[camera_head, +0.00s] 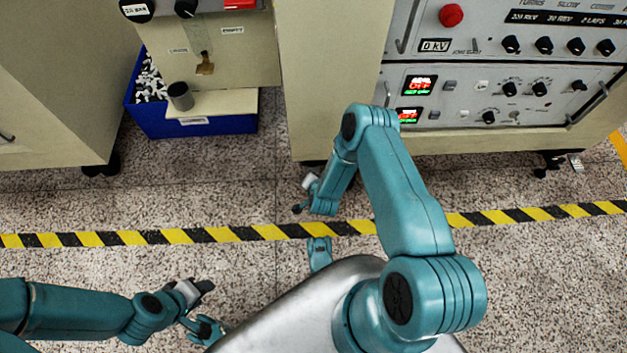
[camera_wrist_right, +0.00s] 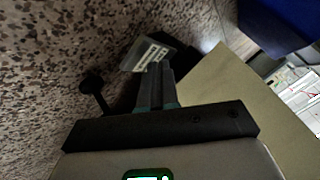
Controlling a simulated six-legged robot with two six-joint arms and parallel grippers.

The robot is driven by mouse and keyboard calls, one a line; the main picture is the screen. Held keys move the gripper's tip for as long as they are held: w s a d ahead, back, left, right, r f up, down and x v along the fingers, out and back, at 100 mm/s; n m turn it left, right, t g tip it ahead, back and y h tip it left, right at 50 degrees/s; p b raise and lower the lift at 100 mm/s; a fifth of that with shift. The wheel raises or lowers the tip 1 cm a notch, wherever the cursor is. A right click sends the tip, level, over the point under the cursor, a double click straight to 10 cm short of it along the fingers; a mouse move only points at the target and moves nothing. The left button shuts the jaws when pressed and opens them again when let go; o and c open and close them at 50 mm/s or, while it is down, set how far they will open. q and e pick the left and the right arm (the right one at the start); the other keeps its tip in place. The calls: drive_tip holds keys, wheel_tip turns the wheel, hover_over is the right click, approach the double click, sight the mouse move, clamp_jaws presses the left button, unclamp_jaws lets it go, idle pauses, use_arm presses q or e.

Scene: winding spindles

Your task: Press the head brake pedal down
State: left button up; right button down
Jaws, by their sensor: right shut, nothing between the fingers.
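In the right wrist view a dark pedal-like plate with a pale label (camera_wrist_right: 150,56) sits low over the floor; its lettering is too small to read, so I cannot confirm it is the head brake pedal. My right gripper (camera_wrist_right: 155,68) is shut and empty, its fingertips overlapping the plate's near edge in the picture. I cannot tell whether they touch it. In the head view my right gripper (camera_head: 298,209) is low by the foot of the middle cabinet, and that plate is not clearly seen. My left gripper (camera_head: 207,287) is over open floor at lower left; its jaws are unclear.
Another small pedal-like piece (camera_head: 576,162) lies under the console (camera_head: 480,135) at right. A blue bin (camera_head: 190,126) stands between the cabinets. A dark caster-like shape (camera_wrist_right: 95,88) is left of my fingers. Striped tape (camera_head: 150,238) crosses the speckled floor.

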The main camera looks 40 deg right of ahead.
drive_tip(key=shift+f+b, duration=0.8)
drive_tip(key=shift+f, duration=0.1)
idle(0.7)
drive_tip(key=shift+f, duration=0.25)
drive_tip(key=shift+r, duration=0.15)
idle(0.4)
drive_tip(key=shift+r+p, duration=1.35)
drive_tip(key=shift+r, duration=0.1)
wheel_tip(320, 180, up, 5)
drive_tip(key=p, duration=0.4)
drive_tip(key=shift+r, duration=0.1)
